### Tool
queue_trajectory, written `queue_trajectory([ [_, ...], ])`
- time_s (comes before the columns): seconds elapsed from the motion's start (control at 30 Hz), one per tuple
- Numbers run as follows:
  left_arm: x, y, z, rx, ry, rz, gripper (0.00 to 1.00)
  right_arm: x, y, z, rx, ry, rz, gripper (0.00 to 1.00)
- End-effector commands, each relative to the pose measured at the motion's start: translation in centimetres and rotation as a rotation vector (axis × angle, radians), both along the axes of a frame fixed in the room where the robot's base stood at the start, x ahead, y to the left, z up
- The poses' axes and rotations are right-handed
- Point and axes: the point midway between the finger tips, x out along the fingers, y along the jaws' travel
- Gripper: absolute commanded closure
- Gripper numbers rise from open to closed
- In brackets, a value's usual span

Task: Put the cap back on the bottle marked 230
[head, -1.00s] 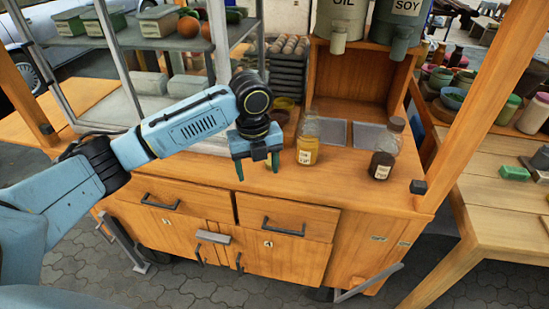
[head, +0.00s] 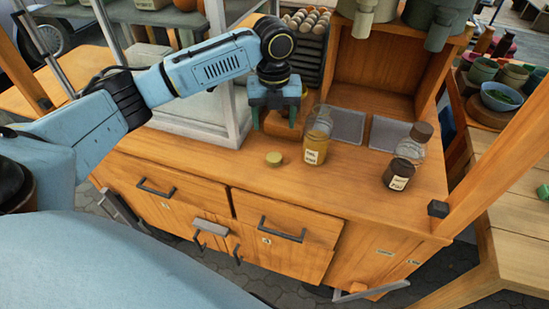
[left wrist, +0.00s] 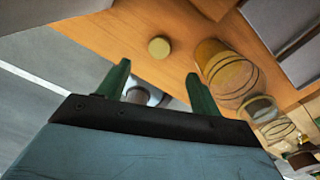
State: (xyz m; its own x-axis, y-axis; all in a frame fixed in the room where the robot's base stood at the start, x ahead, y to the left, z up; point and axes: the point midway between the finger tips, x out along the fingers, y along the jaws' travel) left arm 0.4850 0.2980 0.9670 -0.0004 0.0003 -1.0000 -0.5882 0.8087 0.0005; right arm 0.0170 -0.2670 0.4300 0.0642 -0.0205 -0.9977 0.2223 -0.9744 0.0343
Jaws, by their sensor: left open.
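A small round yellowish cap (head: 274,159) lies flat on the wooden counter; it also shows in the left wrist view (left wrist: 159,47). A clear bottle (head: 315,150) with yellow-amber contents and a pale label stands uncapped to its right, also in the left wrist view (left wrist: 225,70). A second bottle (head: 400,165) with dark contents wears a brown cap. The label writing is too small to read surely. My left gripper (head: 275,119), with green fingers, is open and empty, left of the amber bottle and apart from it. My right gripper is not in view.
Two grey trays (head: 347,125) lie behind the bottles, before an open wooden box with dispensers above. A glass case with a white post (head: 228,110) stands left of my gripper. The counter (head: 225,170) is clear in front of the cap.

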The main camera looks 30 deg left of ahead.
Motion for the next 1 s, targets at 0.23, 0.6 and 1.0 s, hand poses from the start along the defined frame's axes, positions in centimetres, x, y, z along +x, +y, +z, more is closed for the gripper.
queue_trajectory([
  [0.23, -0.1, 0.0, -4.9, 0.0, 0.003, -0.001, 0.35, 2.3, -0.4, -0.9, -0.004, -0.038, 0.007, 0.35],
  [0.6, -0.1, 0.0, -6.1, 0.0, 0.0, -0.001, 0.35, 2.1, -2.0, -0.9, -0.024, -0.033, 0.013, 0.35],
  [1.0, -0.5, -0.2, -9.3, 0.0, 0.003, -0.001, 0.35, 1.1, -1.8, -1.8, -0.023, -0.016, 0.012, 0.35],
])
